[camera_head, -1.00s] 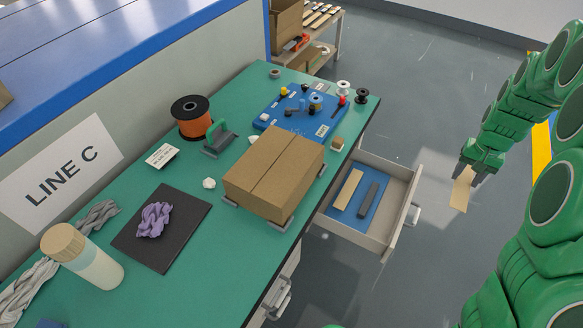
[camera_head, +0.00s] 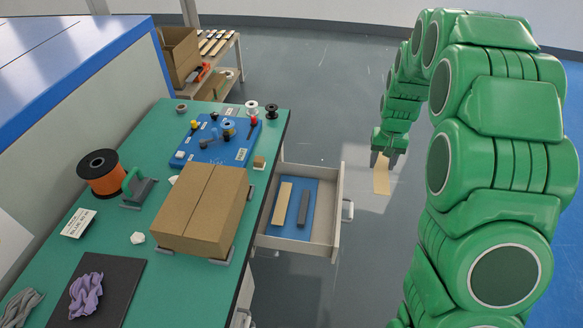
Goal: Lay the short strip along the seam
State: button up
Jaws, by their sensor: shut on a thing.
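My gripper (camera_head: 388,157) is shut on a short tan strip (camera_head: 381,179), which hangs below the fingers over the floor, right of the open drawer. The closed cardboard box (camera_head: 183,231) sits on the green bench in low grey brackets. Its seam (camera_head: 199,206) runs lengthwise along the middle of the top and looks bare. Another tan strip (camera_head: 281,204) and a dark grey strip (camera_head: 304,210) lie on a blue liner in the open drawer (camera_head: 326,229). The strip in my gripper is apart from the box.
A green-handled tape dispenser (camera_head: 138,191) and an orange spool (camera_head: 103,177) stand left of the box. A blue board (camera_head: 230,147) with small parts lies behind it. A black mat (camera_head: 112,277) with a purple cloth (camera_head: 85,294) is at front left.

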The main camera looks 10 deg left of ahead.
jog(key=a+r, duration=0.2)
jog(key=a, duration=1.2)
notch_tip(320, 180, up, 6)
jog(key=r, duration=0.1)
send_over(197, 189)
jog(key=s+d, duration=0.2)
jog(key=s, duration=0.1)
jog(key=shift+w+d+f, duration=0.1)
jog(key=shift+f, duration=2.15)
jog(key=shift+w+f, duration=0.1)
jog(key=shift+f, duration=2.1)
jog(key=shift+f, duration=0.6)
jog(key=o, duration=0.9)
